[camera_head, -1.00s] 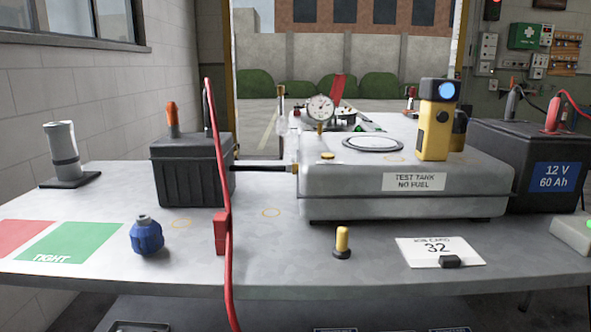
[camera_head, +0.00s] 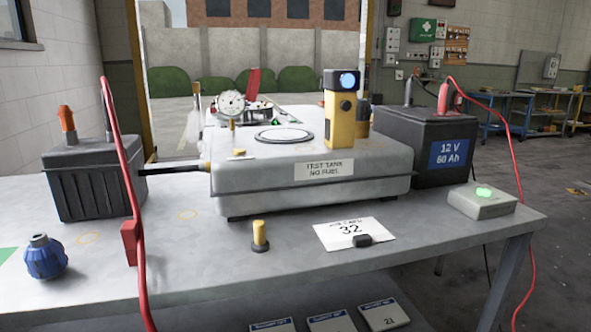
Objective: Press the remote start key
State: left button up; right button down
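A small black fob-like object (camera_head: 362,240) lies on the front edge of a white card (camera_head: 345,224) marked 32, on the grey table. A grey box (camera_head: 482,206) with a lit green spot (camera_head: 484,193) on top sits at the table's right end. I cannot tell for sure which of these is the remote start key. Neither of my grippers is in view.
A grey test tank (camera_head: 235,192) fills the table's middle, with a yellow flashlight-like device (camera_head: 339,128) on it. Black batteries stand left (camera_head: 92,185) and right (camera_head: 415,145). A red cable (camera_head: 124,150) crosses the left side. A yellow-topped peg (camera_head: 259,235) and a blue knob (camera_head: 45,260) stand in front.

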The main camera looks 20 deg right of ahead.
aim_at(483, 192)
jog(key=z, duration=1.45)
